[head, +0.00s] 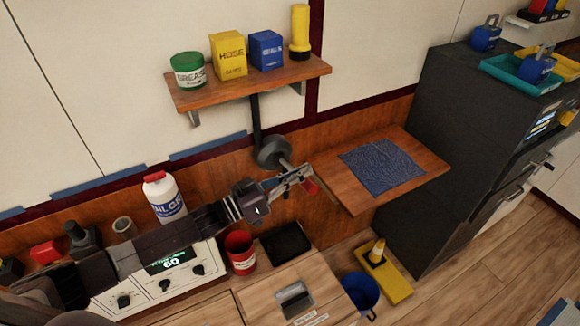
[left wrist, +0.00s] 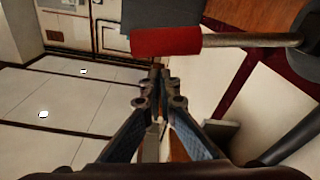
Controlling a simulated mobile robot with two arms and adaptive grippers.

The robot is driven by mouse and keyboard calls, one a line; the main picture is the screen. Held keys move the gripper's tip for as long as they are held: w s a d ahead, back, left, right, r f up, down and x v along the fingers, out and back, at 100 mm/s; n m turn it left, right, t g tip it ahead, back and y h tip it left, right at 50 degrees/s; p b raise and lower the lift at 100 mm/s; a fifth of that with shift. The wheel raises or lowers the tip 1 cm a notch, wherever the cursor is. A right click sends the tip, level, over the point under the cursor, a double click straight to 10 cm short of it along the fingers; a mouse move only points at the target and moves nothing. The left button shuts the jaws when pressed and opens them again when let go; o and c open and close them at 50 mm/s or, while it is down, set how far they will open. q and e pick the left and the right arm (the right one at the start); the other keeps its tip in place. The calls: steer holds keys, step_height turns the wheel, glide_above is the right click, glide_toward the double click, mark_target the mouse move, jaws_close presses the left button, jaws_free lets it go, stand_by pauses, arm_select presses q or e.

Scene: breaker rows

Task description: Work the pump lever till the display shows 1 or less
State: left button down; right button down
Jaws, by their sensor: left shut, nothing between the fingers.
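The pump lever has a grey round hub (head: 273,152) on the wall, a metal rod and a red grip (head: 309,186). The lever slants down to the right. My left gripper (head: 303,172) is shut and empty beside the red grip. In the left wrist view the red grip (left wrist: 165,41) lies just beyond the fingertips (left wrist: 158,72), across their line; I cannot tell whether they touch. The display (head: 172,260) on the white panel reads what looks like 60, partly behind my left arm. My right gripper is not in view.
A wooden side shelf (head: 335,185) with a blue mat is right of the lever. A wall shelf (head: 250,84) with containers is above. A white bottle (head: 165,197), red can (head: 240,252) and black tray (head: 286,243) stand below left. A dark cabinet (head: 440,150) is at right.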

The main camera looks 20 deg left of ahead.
arm_select(q)
steer(key=shift+s+f, duration=0.2)
steer(key=shift+f, duration=0.3)
steer(key=shift+s+f, duration=0.2)
steer(key=shift+f, duration=0.25)
steer(key=shift+f, duration=0.1)
